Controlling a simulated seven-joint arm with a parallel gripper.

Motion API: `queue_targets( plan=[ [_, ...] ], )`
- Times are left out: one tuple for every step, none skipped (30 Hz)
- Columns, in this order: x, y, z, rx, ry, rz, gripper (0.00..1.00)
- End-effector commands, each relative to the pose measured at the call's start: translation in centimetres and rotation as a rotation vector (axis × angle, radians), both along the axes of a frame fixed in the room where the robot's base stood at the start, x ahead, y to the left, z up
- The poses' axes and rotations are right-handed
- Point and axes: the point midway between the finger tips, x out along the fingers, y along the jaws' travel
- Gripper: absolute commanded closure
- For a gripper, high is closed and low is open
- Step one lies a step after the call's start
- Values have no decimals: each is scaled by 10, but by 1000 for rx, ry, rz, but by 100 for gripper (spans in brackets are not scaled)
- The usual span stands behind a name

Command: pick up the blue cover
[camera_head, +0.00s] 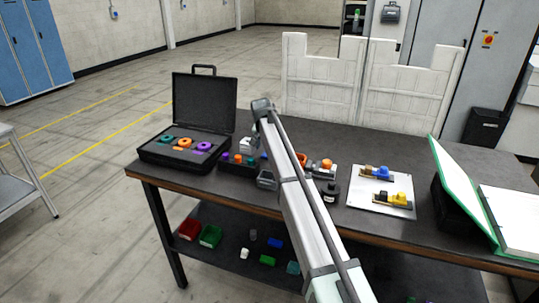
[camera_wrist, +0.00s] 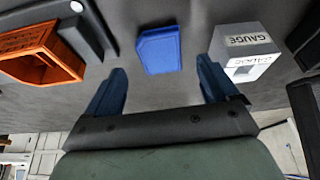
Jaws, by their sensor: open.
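The blue cover (camera_wrist: 159,49) lies on the dark tabletop (camera_wrist: 185,18) in the wrist view, a small blue block with cut corners. My gripper (camera_wrist: 160,76) shows there with two dark blue fingers spread apart, one to each side of the cover in the picture. Nothing is held between them, and the cover looks to be beyond the fingertips. How high the fingers are above the table, I cannot tell. In the head view my arm crosses the table and hides part of it, and I cannot make out the cover clearly.
In the wrist view an orange bin (camera_wrist: 40,55) is at left and a grey gauge block (camera_wrist: 243,52) stands close to the right finger.

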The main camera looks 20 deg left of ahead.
Motion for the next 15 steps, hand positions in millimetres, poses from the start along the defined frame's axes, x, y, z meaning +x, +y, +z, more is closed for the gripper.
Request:
queue_targets(
  plan=[
    [2,0,-7,-1,1,0,13],
    [3,1,-11,-1,1,0,13],
    [5,1,-17,-1,1,0,13],
    [7,1,-21,-1,1,0,13],
    [8,1,-24,-1,1,0,13],
    [10,2,-28,0,1,0,13],
    [11,2,-30,0,1,0,13],
    [12,2,-31,0,1,0,13],
    [12,2,-33,0,0,0,13],
    [12,2,-33,0,0,0,13],
    [12,2,-33,0,0,0,13],
    [12,2,-33,0,0,0,13],
    [12,1,-33,0,0,0,13],
    [12,1,-33,0,0,0,13],
    [12,1,-33,0,0,0,13]
  ],
)
